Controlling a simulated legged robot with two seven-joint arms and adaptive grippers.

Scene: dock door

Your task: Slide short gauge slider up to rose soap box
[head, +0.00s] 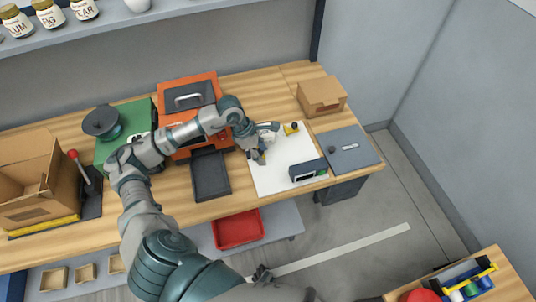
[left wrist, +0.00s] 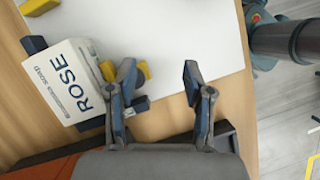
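The white rose soap box (left wrist: 65,82), lettered ROSE, lies at the sheet's far-left edge; in the head view it (head: 267,127) is partly hidden by my left gripper (head: 264,144). Dark blue-grey pieces flank the box. A small yellow piece (left wrist: 144,72), apparently on the gauge slider, sits beside the box, at the far finger of my left gripper (left wrist: 160,84). The fingers are spread apart, with bare sheet and table between them. Whether the far finger touches the yellow piece I cannot tell. My right gripper (head: 262,274) seems to show in part at the bottom.
The white sheet (head: 275,182) is mostly bare. A yellow block with a dark knob (head: 292,128) and a dark device (head: 308,170) stand on it. The orange machine (head: 190,105) and a dark tray (head: 210,176) are to the left. A grey plate (head: 350,160) and cardboard box (head: 321,95) are right.

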